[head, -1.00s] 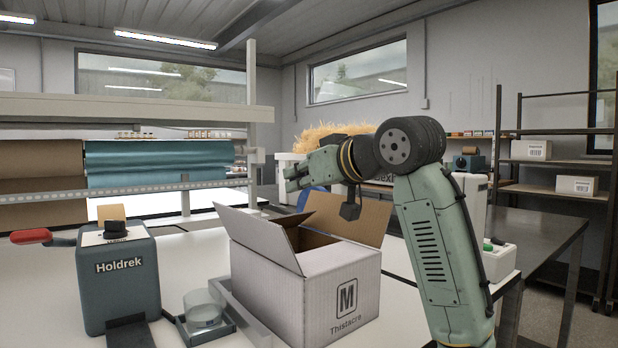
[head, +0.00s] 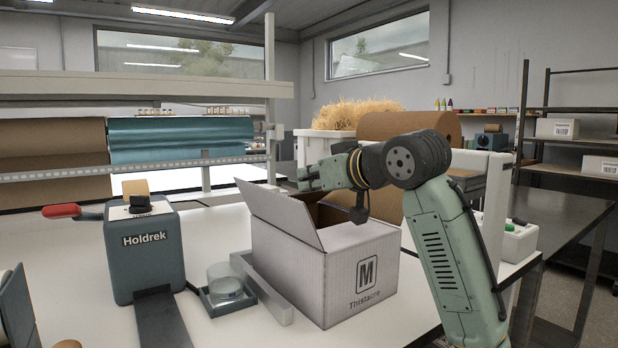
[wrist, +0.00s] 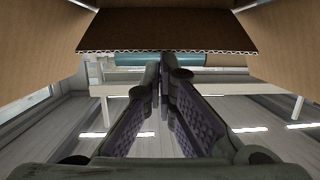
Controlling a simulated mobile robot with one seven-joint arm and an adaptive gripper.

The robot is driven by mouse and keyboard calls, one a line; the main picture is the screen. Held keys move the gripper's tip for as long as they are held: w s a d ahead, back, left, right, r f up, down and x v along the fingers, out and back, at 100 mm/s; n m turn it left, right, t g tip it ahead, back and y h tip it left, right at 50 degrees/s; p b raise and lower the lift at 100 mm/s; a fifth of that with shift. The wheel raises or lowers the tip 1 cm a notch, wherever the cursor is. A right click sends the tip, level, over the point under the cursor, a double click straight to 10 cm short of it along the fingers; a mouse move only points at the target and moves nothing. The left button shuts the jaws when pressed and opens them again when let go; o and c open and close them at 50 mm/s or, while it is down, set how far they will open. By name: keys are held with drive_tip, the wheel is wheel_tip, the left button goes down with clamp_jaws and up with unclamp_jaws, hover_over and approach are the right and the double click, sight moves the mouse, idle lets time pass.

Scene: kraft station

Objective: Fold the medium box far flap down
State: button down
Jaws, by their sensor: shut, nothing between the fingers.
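The medium box (head: 337,277) stands on the white table, marked with an M. Its left flap (head: 277,212) stands up, leaning outward. Brown cardboard of the far flap (head: 386,204) shows behind my arm, mostly hidden, so its angle is hard to tell. My gripper (head: 304,178) is shut and empty, pointing left above the box opening. In the wrist view, the closed fingertips (wrist: 163,62) are near a cardboard panel (wrist: 165,30) with a corrugated edge. I cannot tell which flap that is, or whether they touch.
A grey Holdrek dispenser (head: 146,250) and a glass dish (head: 228,283) stand left of the box. A brown paper roll (head: 405,125) and a white bin of straw (head: 318,148) are behind it. A green-buttoned device (head: 513,240) is at right.

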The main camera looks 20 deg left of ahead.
drive_tip(key=shift+s+d+f, duration=0.2)
drive_tip(key=shift+d+f, duration=0.1)
drive_tip(key=shift+f, duration=0.1)
